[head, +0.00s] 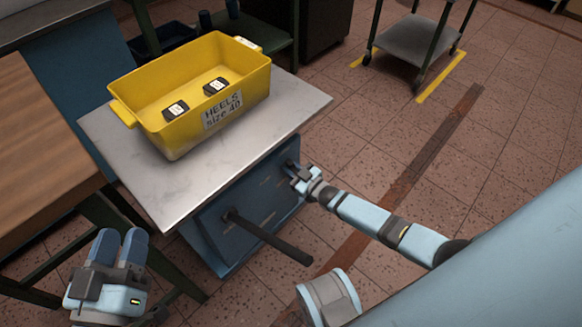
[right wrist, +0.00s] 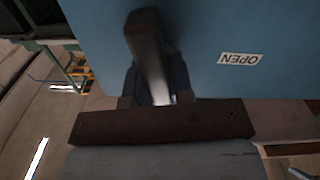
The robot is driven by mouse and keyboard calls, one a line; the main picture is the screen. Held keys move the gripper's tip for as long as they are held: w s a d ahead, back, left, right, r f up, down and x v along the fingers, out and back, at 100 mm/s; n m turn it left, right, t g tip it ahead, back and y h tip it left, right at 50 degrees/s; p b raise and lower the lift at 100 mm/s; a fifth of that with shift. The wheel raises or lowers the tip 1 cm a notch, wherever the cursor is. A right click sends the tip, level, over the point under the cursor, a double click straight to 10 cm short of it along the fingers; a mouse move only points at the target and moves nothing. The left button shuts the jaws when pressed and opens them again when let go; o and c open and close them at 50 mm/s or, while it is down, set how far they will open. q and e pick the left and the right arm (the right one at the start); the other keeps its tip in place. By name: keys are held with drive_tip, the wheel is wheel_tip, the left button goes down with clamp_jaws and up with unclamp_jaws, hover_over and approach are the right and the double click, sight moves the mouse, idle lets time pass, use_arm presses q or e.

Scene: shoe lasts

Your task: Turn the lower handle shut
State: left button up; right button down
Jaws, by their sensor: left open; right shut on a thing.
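The blue cabinet (head: 262,190) has a metal top and a dark handle (right wrist: 146,45) on its face. My right gripper (head: 300,178) is at the right part of that face. In the right wrist view its jaws (right wrist: 156,85) are shut around the dark handle. An "OPEN" label (right wrist: 241,59) appears upside down beside the handle. A long dark bar (head: 268,238) sticks out from the face further left, apart from the gripper. I cannot tell which of the two is the lower handle. My left gripper (head: 119,243) is open and empty, left of the cabinet.
A yellow crate (head: 160,133) marked "HEELS size 40" stands on the metal top (head: 135,165), with two dark labelled pieces inside. A wooden table (head: 45,150) is at the left. A grey cart (head: 412,40) stands at the back right.

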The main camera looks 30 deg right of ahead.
drive_tip(key=shift+m, duration=0.6)
use_arm(q)
drive_tip(key=shift+r, duration=0.2)
use_arm(e)
drive_tip(key=shift+m, duration=0.6)
use_arm(q)
drive_tip(key=shift+r, duration=0.15)
use_arm(e)
drive_tip(key=c, duration=1)
unclamp_jaws()
drive_tip(key=shift+d, duration=0.1)
use_arm(q)
drive_tip(key=a+y+p, duration=0.1)
drive_tip(key=p, duration=0.3)
drive_tip(key=shift+r, duration=0.4)
use_arm(e)
drive_tip(key=v, duration=1.4)
